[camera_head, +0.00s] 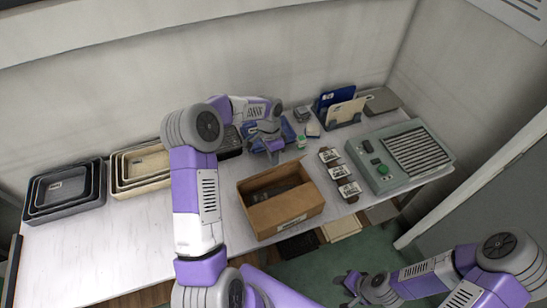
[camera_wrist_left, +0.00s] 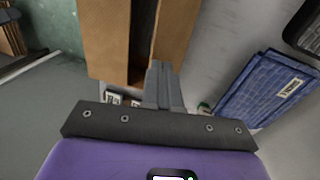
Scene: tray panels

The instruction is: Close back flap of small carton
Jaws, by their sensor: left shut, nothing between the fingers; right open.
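The small brown carton (camera_head: 288,214) stands on the white table near its front edge, with its top open and a dark inside. In the left wrist view its cardboard panels (camera_wrist_left: 103,40) show on both sides of a dark gap; one panel, perhaps the back flap (camera_wrist_left: 176,28), is close to my fingertips. My left gripper (camera_head: 274,159) is just behind the carton's back edge, shut and empty; its fingers (camera_wrist_left: 160,72) point toward the carton. I cannot tell whether they touch it. My right gripper (camera_head: 353,285) is open and empty, low in front of the table.
A blue item with a label (camera_wrist_left: 265,88) lies close behind my left gripper. Nested trays stand at left, dark ones (camera_head: 62,210) and tan ones (camera_head: 140,187). Small labelled items (camera_head: 339,170) and a grey-green machine (camera_head: 385,182) stand right of the carton. The table's left front is clear.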

